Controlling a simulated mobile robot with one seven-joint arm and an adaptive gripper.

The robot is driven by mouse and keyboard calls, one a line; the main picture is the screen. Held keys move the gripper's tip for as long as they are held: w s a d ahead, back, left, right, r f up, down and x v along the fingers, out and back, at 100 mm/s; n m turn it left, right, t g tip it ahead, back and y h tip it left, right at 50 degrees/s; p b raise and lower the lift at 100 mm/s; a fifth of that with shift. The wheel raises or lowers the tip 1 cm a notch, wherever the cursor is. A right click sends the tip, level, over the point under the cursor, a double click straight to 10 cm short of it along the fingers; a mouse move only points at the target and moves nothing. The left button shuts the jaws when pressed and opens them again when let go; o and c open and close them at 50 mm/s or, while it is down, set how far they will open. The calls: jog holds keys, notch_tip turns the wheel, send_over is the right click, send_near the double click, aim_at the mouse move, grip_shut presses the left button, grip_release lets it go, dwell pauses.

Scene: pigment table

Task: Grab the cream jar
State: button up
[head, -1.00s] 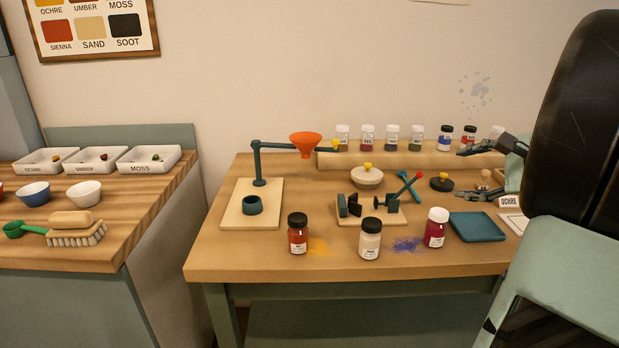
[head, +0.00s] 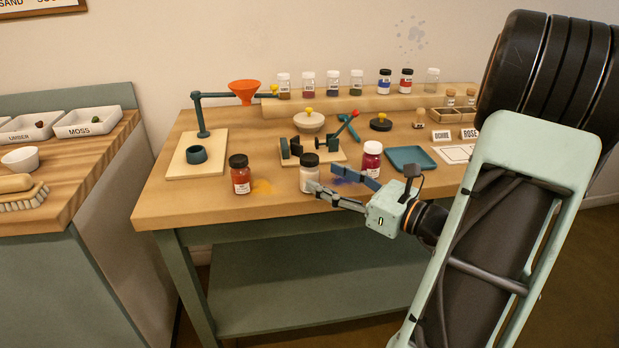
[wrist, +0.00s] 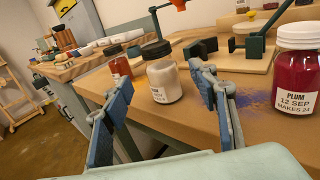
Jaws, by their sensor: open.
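The cream jar (head: 309,175) is a small clear jar of pale powder with a black lid, upright near the front edge of the table. In the wrist view the cream jar (wrist: 164,82) stands between and beyond the two blue-padded fingers. My gripper (head: 338,186) is open and reaches in from the right at the table's front edge. In the wrist view my gripper (wrist: 160,100) has nothing between its pads that I can see it touching. In the head view a fingertip overlaps the jar's lower right side; contact cannot be told.
An orange-red jar (head: 240,176) stands left of the cream jar, and a plum jar (head: 371,160) stands close on its right. A clamp (head: 318,150) sits behind it. A blue tray (head: 411,158) lies further right. Powder spills mark the wooden table (head: 180,205).

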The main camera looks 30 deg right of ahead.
aim_at(318, 174)
jog(key=b+x, duration=0.1)
jog(key=x, duration=0.4)
jog(key=shift+w+a, duration=0.15)
jog(key=shift+w, duration=0.25)
jog(key=shift+c, duration=0.2)
jog(key=c, duration=1.3)
